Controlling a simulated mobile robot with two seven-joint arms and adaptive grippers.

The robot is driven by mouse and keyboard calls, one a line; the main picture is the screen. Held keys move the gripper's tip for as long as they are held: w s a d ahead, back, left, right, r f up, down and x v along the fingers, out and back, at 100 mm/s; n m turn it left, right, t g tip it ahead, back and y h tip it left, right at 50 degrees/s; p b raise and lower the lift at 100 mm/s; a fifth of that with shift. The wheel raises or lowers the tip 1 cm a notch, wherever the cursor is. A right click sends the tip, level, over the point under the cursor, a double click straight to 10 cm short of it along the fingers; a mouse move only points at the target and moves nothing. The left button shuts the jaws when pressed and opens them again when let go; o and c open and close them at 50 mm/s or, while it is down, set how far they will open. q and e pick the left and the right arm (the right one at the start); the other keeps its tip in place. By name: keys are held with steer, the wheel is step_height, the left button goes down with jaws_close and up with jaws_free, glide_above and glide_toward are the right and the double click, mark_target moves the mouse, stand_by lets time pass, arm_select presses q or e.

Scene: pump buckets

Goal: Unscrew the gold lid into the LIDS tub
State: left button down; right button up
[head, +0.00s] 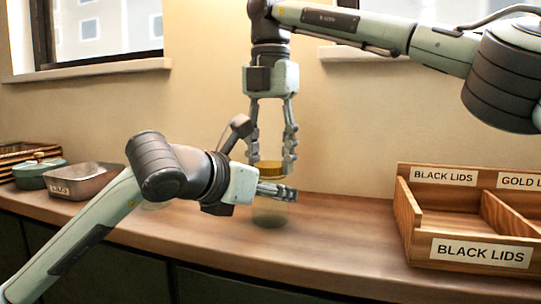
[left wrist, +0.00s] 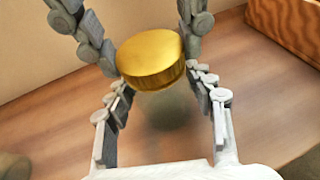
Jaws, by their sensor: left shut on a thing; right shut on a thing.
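A jar (head: 270,214) of clear or greyish glass stands upright on the wooden counter. Its gold lid (head: 271,167) is at the top; whether any gap lies between lid and jar is hidden. My right gripper (head: 272,163) points down from above and is shut on the lid's sides. My left gripper (head: 280,191) comes in level from the left and is shut around the jar's body, below the lid. The left wrist view shows the gold lid (left wrist: 151,60) above the dim jar (left wrist: 168,110). The metal LIDS tub (head: 82,184) stands at the far left.
A wooden divided box (head: 480,253) labelled BLACK LIDS and GOLD L... stands at the right. A green lidded pot (head: 38,173) and a wicker basket (head: 22,153) are beyond the tub at left. The counter (head: 345,232) between jar and box is clear.

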steer(key=n, duration=1.5)
steer(key=shift+n, duration=0.3)
steer(key=n, duration=0.4)
steer(key=shift+n, duration=0.3)
steer(key=n, duration=1)
steer(key=shift+r, duration=0.1)
steer(key=n, duration=0.4)
steer(key=shift+n, duration=0.3)
steer(key=n, duration=0.3)
steer(key=shift+n, duration=0.4)
steer(key=shift+r, duration=0.2)
